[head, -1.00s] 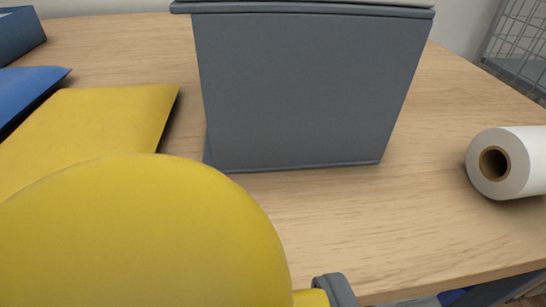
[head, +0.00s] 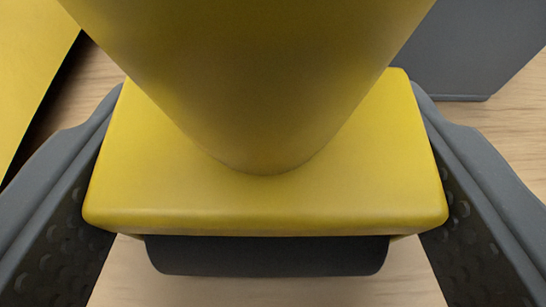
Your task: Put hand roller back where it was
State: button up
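The hand roller (head: 265,205) fills the middle of the head view. Its thick yellow handle rises toward the camera from a yellow block, and a dark roller shows under the block's near edge. My gripper (head: 268,215) has one grey finger on each side of the block. Both dimpled inner pads appear to press against its ends, so the gripper looks shut on it. The handle hides part of the block. I cannot tell whether the roller touches the counter (head: 275,290).
A yellow flat parcel or envelope (head: 25,60) lies at the upper left. A dark grey box (head: 475,50) stands at the upper right, behind the right finger. Bare wood shows between these and below the roller.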

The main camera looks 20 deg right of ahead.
jog(key=shift+f, duration=0.35)
jog(key=shift+s+f, duration=0.2)
jog(key=shift+f, duration=0.25)
jog(key=c, duration=0.3)
jog(key=o, duration=1.4)
jog(key=shift+o, duration=0.2)
